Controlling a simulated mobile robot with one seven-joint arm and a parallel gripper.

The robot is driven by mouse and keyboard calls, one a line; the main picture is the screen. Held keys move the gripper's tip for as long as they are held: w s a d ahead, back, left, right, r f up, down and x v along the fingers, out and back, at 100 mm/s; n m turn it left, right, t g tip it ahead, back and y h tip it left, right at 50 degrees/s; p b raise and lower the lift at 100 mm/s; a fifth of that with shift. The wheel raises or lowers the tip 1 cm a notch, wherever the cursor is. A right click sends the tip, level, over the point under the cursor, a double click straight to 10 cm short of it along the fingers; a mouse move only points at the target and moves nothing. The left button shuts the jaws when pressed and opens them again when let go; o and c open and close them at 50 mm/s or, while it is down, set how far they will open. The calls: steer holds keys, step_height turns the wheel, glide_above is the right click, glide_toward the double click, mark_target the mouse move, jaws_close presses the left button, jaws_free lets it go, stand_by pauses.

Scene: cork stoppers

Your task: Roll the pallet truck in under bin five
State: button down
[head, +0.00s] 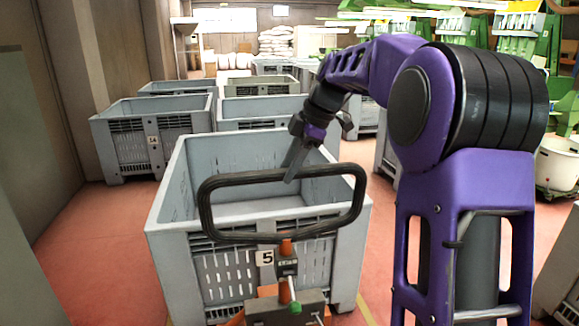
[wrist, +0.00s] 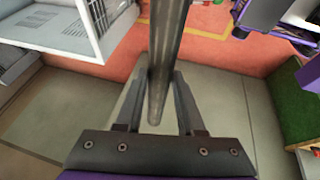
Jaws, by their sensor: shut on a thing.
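Bin five (head: 335,250) is a large grey slatted crate in the middle of the head view, with a white "5" label (head: 265,258) on its front. The pallet truck (head: 285,310) stands at its near side, with an orange and grey body at the bottom edge. Its black loop handle (head: 205,215) rises in front of the bin. My gripper (head: 292,170) is shut on the handle's top bar. In the wrist view the dark bar (wrist: 168,45) runs between the two fingers (wrist: 157,95). The truck's forks are hidden, so I cannot tell how far under the bin they reach.
More grey bins stand behind, one labelled 14 (head: 150,145) at the left. A wall (head: 50,120) closes the left side. Red floor (head: 85,240) is clear left of bin five. A pale round tub (head: 557,162) and green machines (head: 510,40) stand at the right.

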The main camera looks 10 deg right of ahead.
steer(key=shift+w, duration=0.1)
steer(key=c, duration=1)
jaws_free()
steer(key=o, duration=0.5)
steer(key=shift+w, duration=0.2)
steer(key=shift+s, duration=0.1)
steer(key=p+v, duration=0.1)
steer(key=v, duration=1.6)
steer(key=shift+r+p, duration=0.2)
steer(key=shift+p, duration=0.1)
